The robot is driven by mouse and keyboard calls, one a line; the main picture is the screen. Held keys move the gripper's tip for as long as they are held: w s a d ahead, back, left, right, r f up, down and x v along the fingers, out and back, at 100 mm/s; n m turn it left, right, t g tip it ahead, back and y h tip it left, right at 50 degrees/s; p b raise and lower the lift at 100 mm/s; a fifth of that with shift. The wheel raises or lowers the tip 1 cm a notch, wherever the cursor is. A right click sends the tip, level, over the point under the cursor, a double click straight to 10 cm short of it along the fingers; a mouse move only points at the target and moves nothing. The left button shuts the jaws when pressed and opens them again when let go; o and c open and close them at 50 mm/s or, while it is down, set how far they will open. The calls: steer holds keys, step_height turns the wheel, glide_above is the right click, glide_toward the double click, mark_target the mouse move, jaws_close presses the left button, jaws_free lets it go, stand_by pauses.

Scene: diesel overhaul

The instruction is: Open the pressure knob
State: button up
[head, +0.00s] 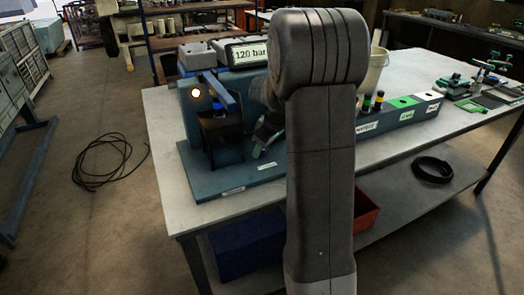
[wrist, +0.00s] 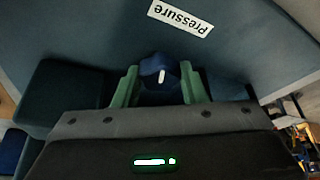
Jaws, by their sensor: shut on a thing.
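The pressure knob (wrist: 153,66) is dark blue with a white mark and shows in the wrist view near a white "Pressure" label (wrist: 180,18), which reads upside down. My gripper (wrist: 160,82) has green fingers, one on each side of the knob, and is shut on it. In the head view my gripper (head: 259,148) is low in front of the blue test stand (head: 190,118), partly behind my arm. The knob cannot be made out there. A display reading "120 bar" (head: 249,54) and a lit amber lamp (head: 195,93) are on the stand.
The stand is on a light workbench (head: 165,133). A blue rack with coloured labels (head: 427,103) and a pale bucket (head: 377,68) are to the right of my arm. A black lever fixture (head: 222,135) stands close left of my gripper. A cable (head: 103,160) lies on the floor.

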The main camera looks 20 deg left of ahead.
steer(key=shift+w+n+g+b, duration=0.15)
steer(key=shift+n+g+b, duration=0.25)
steer(key=shift+n, duration=0.7)
steer(key=o, duration=1)
